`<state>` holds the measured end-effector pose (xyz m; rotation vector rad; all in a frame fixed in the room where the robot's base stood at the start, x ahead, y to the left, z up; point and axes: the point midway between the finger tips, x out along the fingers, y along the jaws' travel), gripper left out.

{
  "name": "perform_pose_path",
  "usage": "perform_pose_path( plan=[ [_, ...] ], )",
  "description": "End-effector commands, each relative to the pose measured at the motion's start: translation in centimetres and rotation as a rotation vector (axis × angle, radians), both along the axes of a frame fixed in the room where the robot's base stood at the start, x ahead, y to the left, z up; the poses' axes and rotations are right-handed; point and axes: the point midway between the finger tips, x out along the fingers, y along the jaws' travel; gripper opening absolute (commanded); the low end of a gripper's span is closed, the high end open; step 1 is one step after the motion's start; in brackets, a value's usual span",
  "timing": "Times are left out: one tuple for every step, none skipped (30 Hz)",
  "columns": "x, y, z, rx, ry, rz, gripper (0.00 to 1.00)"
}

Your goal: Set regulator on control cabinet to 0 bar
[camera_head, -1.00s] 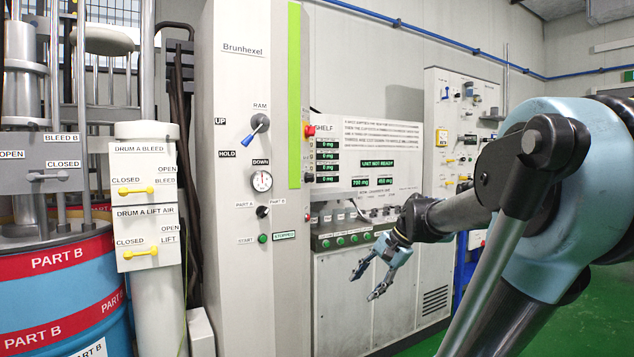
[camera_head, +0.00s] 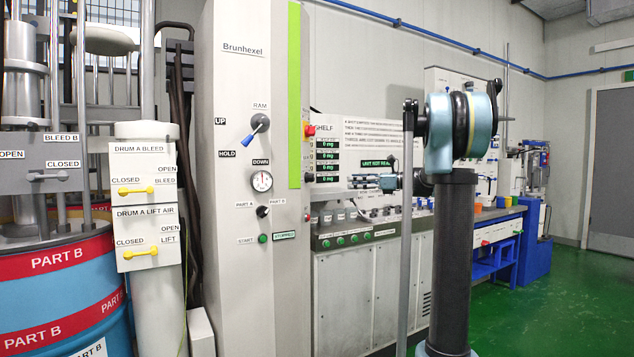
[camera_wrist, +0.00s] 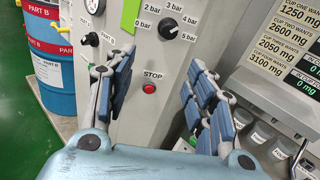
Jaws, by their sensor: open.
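The control cabinet (camera_head: 240,180) is a tall pale grey cabinet. In the wrist view, the regulator (camera_wrist: 168,28) is a round black knob on its side face, ringed by bar labels including 0, 2, 3, 4 and 5 bar. Its pointer direction is too small to tell. In the head view the regulator (camera_head: 307,178) shows edge-on. My gripper (camera_head: 365,182) is right of the cabinet, pointing left towards that side face. In the wrist view my gripper (camera_wrist: 155,80) is open and empty, its fingers apart, with the regulator above the gap between them and not touched.
A red STOP button (camera_wrist: 149,88) sits below the regulator, between the fingers in the picture. Cups (camera_wrist: 262,132) and a display panel (camera_wrist: 290,40) are close on the right. Drum B (camera_head: 60,290) stands left. Green floor is free at the right.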

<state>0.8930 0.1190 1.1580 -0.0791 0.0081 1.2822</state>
Motion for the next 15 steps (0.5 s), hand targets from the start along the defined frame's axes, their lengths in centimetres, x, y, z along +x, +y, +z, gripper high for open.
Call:
perform_pose_path(
  plan=[
    [0.7,-0.3,0.3,0.023,0.014,-0.002,0.5],
    [1.0,-0.4,0.5,0.036,0.022,-0.002,0.5],
    [1.3,-0.5,0.7,0.049,0.03,-0.003,0.5],
    [1.4,-0.5,0.8,0.055,0.035,-0.003,0.5],
    [1.5,-0.5,0.9,0.06,0.037,-0.003,0.5],
    [1.7,-0.4,0.9,0.064,0.039,-0.003,0.5],
    [1.8,-0.2,1.0,0.066,0.041,-0.003,0.5],
    [1.8,0.0,1.0,0.066,0.041,-0.003,0.5],
    [1.9,0.4,1.0,0.066,0.041,-0.003,0.5],
    [2.0,0.8,1.0,0.066,0.041,-0.002,0.5],
    [2.1,1.2,1.0,0.066,0.041,-0.001,0.5],
    [2.3,1.8,1.0,0.065,0.04,-0.001,0.5],
    [2.4,2.3,0.9,0.065,0.04,-0.002,0.5],
    [2.6,2.8,1.0,0.065,0.04,-0.001,0.5],
    [2.8,3.5,0.9,0.065,0.04,0.0,0.5]
  ],
)
